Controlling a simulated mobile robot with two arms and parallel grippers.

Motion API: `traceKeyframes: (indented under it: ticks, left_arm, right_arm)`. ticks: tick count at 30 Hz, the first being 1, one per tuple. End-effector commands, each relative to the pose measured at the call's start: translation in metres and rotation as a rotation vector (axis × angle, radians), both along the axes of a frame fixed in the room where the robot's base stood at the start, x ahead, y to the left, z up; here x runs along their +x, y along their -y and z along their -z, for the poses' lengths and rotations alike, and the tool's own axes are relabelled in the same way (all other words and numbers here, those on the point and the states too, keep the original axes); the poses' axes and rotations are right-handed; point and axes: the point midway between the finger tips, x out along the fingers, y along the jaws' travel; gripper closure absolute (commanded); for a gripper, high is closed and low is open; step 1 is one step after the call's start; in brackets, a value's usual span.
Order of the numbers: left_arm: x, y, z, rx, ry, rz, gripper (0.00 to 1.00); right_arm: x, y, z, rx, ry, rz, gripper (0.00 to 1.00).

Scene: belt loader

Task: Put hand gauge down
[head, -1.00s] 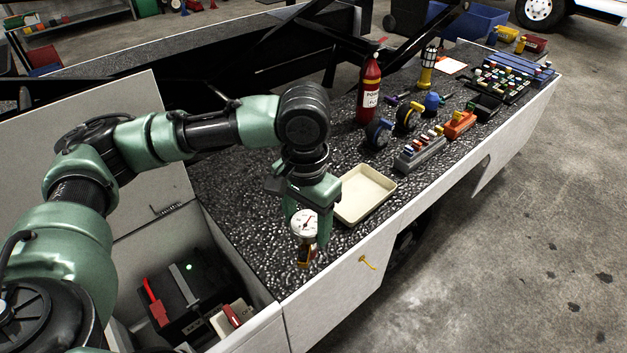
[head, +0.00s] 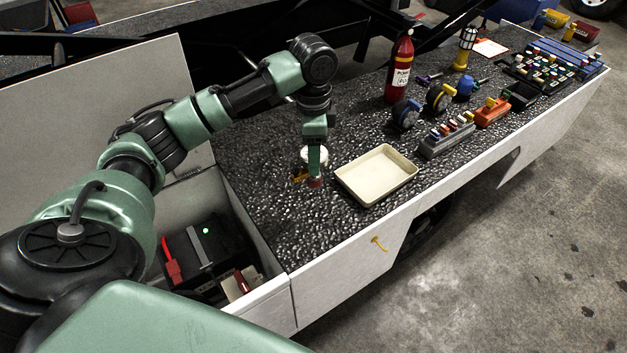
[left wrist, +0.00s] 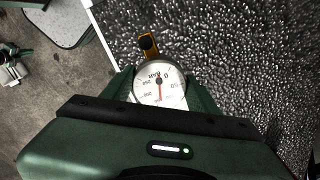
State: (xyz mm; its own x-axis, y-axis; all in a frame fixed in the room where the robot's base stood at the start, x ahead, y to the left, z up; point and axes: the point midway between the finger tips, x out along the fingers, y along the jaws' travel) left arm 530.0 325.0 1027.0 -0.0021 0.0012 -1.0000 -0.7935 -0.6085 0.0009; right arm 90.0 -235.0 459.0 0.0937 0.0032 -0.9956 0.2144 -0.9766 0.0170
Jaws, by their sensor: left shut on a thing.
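The hand gauge has a round white dial with a red needle and a small orange part. In the head view the hand gauge (head: 308,155) is partly hidden by my left gripper (head: 315,168), left of the cream tray. In the left wrist view the dial of the gauge (left wrist: 158,84) faces the camera between the two green fingers of the left gripper (left wrist: 163,92), which are shut on it. The gauge is low over the black textured deck (head: 265,180); I cannot tell whether it touches. My right gripper is not in view.
An empty cream tray (head: 377,174) lies right of the gauge. A red extinguisher (head: 399,70), tape wheels (head: 406,114) and a grey block with coloured pieces (head: 447,138) stand beyond. An open bin (head: 205,255) lies at lower left. Deck around the gauge is clear.

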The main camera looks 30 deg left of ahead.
Motion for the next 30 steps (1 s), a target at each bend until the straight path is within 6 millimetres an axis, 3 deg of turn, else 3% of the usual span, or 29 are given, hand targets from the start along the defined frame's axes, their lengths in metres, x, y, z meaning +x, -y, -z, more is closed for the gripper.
traceKeyframes:
  ticks: [3,9,14,21,30]
  left_arm:
    - [-0.001,0.0,0.029,0.001,-0.004,0.0,1.0]
    - [0.0,0.0,0.064,0.0,0.0,-0.001,1.0]
    - [0.0,0.001,0.076,-0.001,0.001,0.001,1.0]
    - [0.0,0.0,0.109,-0.001,0.001,-0.001,1.0]
    - [0.0,0.0,0.114,-0.001,0.002,0.0,1.0]
  right_arm:
    - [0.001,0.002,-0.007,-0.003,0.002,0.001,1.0]
    - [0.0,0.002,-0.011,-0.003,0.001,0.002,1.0]
    - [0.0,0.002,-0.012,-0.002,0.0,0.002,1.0]
    - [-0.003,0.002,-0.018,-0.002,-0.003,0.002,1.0]
    - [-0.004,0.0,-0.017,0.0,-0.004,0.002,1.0]
